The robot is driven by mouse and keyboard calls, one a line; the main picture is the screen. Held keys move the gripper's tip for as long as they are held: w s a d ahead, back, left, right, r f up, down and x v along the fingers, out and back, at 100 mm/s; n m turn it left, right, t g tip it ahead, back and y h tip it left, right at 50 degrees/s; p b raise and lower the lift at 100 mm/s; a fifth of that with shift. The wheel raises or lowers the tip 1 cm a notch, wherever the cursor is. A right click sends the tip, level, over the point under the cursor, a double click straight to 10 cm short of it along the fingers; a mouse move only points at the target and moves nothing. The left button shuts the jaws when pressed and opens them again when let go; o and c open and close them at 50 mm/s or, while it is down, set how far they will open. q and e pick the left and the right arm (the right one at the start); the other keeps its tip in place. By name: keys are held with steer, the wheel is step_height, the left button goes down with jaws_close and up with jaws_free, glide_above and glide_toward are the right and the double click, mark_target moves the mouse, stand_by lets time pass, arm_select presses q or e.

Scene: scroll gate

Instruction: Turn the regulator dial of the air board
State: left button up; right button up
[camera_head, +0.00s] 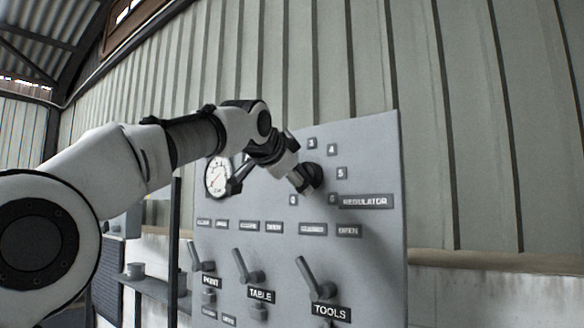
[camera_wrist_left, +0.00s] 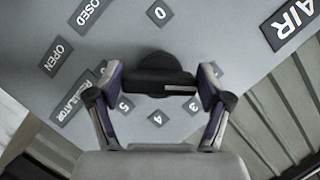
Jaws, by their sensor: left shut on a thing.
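The air board (camera_head: 375,270) is a grey panel standing upright in front of me. Its regulator dial (camera_head: 313,177) is a dark round knob at the upper right, ringed by number plates, with the REGULATOR label (camera_head: 365,201) at its lower right. My left gripper (camera_head: 306,180) reaches it from the left and is shut on the dial. In the left wrist view the dial (camera_wrist_left: 158,75) has a black bar grip between the two fingers (camera_wrist_left: 160,88), one at each end. The gripper hides part of the dial and some numbers in the head view. My right gripper is not in view.
A round pressure gauge (camera_head: 217,178) sits left of the dial, partly behind my left arm. Below are lever handles marked POINT or similar (camera_head: 201,262), TABLE (camera_head: 246,268) and TOOLS (camera_head: 316,278).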

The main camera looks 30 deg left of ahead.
arm_select(q)
steer(key=shift+r, duration=0.3)
steer(key=o, duration=1.1)
steer(key=shift+w+d, duration=0.1)
steer(key=shift+w+d+f, duration=0.1)
steer(key=shift+w+d, duration=0.05)
steer(key=shift+f, duration=0.1)
